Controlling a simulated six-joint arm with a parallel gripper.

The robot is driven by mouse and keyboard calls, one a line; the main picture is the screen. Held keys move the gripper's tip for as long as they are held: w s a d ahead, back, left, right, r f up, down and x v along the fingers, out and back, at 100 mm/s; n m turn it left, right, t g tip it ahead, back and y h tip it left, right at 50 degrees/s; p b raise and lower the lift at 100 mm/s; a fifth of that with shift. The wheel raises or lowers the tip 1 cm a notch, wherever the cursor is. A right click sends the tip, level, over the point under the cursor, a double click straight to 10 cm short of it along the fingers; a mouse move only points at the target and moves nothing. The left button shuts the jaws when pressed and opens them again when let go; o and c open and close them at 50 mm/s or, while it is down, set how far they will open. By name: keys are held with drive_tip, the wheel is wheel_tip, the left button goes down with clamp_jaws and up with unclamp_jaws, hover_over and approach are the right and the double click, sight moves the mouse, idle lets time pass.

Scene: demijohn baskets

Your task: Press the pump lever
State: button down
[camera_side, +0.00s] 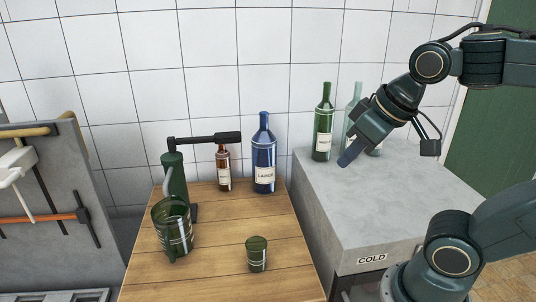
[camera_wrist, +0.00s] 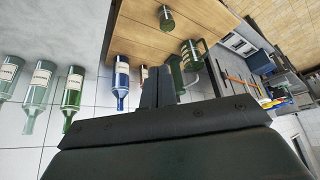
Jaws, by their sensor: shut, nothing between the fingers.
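The pump (camera_side: 176,180) stands at the back left of the wooden table (camera_side: 225,272), a green upright body with a curved pale spout. Its black lever (camera_side: 205,139) reaches out to the right, roughly level, with a thick grip at its end. A green glass jug (camera_side: 173,229) stands in front of the pump, below the spout. My gripper (camera_side: 347,158) is shut and empty, above the grey counter and well to the right of the lever. In the wrist view my gripper (camera_wrist: 166,88) shows its fingers together, partly covering the pump area.
A brown bottle (camera_side: 223,168) and a blue bottle (camera_side: 264,153) stand under and beside the lever's end. A green cup (camera_side: 257,253) is at the table's front. A green bottle (camera_side: 323,122) and pale bottles stand on the grey counter (camera_side: 400,195), marked COLD. A tool rack (camera_side: 50,200) is at left.

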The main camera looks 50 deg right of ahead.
drive_tip(key=w+d+r+m+h, duration=0.1)
drive_tip(key=w+d+r+m, duration=0.1)
drive_tip(key=w, duration=0.8)
drive_tip(key=w+d+r+m+h, duration=0.1)
drive_tip(key=w+d+m+h, duration=0.15)
drive_tip(key=w, duration=0.75)
drive_tip(key=w+d+r+m+h, duration=0.1)
drive_tip(key=w+d+r+m, duration=0.1)
drive_tip(key=w, duration=0.8)
drive_tip(key=w+d+f+m+h, duration=0.1)
drive_tip(key=w+f, duration=0.3)
drive_tip(key=w, duration=0.5)
drive_tip(key=shift+w+d+f+m+t, duration=0.2)
drive_tip(key=shift+d+f+m+t, duration=0.2)
drive_tip(key=shift+d, duration=0.4)
drive_tip(key=shift+h, duration=0.25)
hover_over(228, 132)
drive_tip(key=s+a, duration=0.2)
wheel_tip(228, 132, down, 7)
drive_tip(key=shift+w+d+f, duration=0.1)
wheel_tip(228, 132, down, 3)
drive_tip(key=shift+r, duration=0.1)
drive_tip(key=shift+f, duration=0.5)
